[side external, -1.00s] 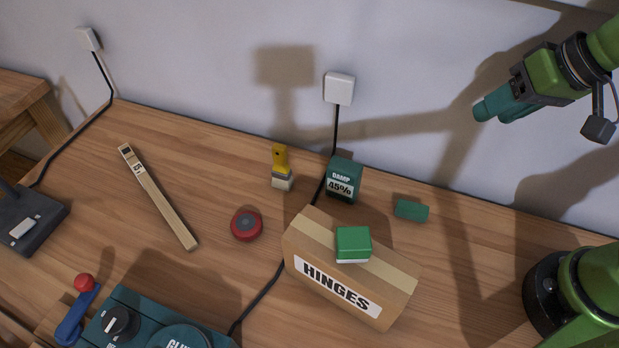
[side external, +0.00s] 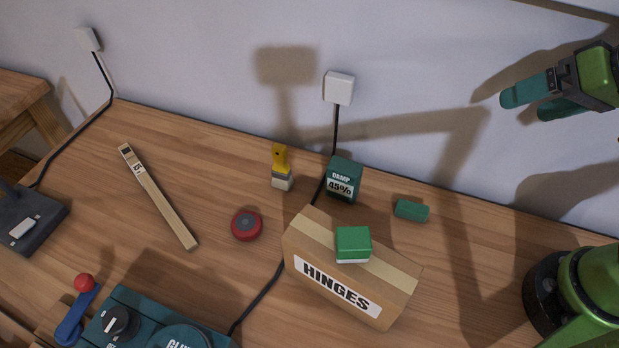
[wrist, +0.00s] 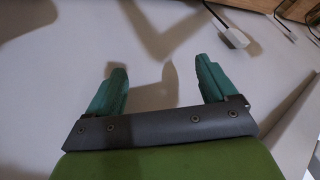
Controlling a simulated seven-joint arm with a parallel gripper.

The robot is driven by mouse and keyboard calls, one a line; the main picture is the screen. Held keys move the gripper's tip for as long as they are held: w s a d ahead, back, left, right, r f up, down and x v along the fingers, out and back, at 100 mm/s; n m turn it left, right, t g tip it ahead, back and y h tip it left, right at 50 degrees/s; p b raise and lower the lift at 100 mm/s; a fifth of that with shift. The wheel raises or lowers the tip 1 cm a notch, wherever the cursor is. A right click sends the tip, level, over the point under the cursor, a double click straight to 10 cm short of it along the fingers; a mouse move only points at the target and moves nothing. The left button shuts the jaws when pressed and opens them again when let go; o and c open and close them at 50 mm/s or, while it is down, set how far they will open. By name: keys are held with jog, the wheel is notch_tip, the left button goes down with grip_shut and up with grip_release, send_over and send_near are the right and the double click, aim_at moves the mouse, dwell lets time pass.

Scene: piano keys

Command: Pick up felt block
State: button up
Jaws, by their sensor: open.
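A bright green block with a white lower layer (side external: 353,244) sits on top of the cardboard HINGES box (side external: 307,232) in the side external view. It looks like the felt block. A smaller dark green piece (side external: 411,211) lies on the bench to its upper right; I cannot tell its material. My gripper (side external: 522,105) is at the upper right, well above the bench and far from both. Its teal fingers are apart with nothing between them. The wrist view shows the open gripper (wrist: 160,66) against the pale wall, with no block in sight.
A green DAMP box (side external: 343,180), a yellow-handled brush (side external: 281,168) and a red round object (side external: 246,225) stand near the HINGES box. A wooden stick (side external: 160,198) lies left. A teal device (side external: 150,325) is at the front. A black cable crosses the bench.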

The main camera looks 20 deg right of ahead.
jog(key=shift+o, duration=0.6)
jog(key=m+g, duration=0.5)
jog(key=g, duration=0.4)
send_over(414, 206)
jog(key=shift+h, duration=0.4)
jog(key=f, duration=1.1)
jog(key=d+f, duration=0.1)
jog(key=f, duration=0.4)
jog(key=shift+w+f, duration=0.2)
jog(key=shift+f, duration=0.15)
jog(key=shift+s+a+f, duration=0.1)
jog(key=shift+a+f, duration=0.05)
jog(key=shift+f, duration=0.9)
jog(key=shift+a+f, duration=0.2)
jog(key=shift+f, duration=0.9)
jog(key=shift+s+a+f, duration=0.1)
jog(key=shift+a+f, duration=0.05)
jog(key=shift+f, duration=0.9)
jog(key=c, duration=1.1)
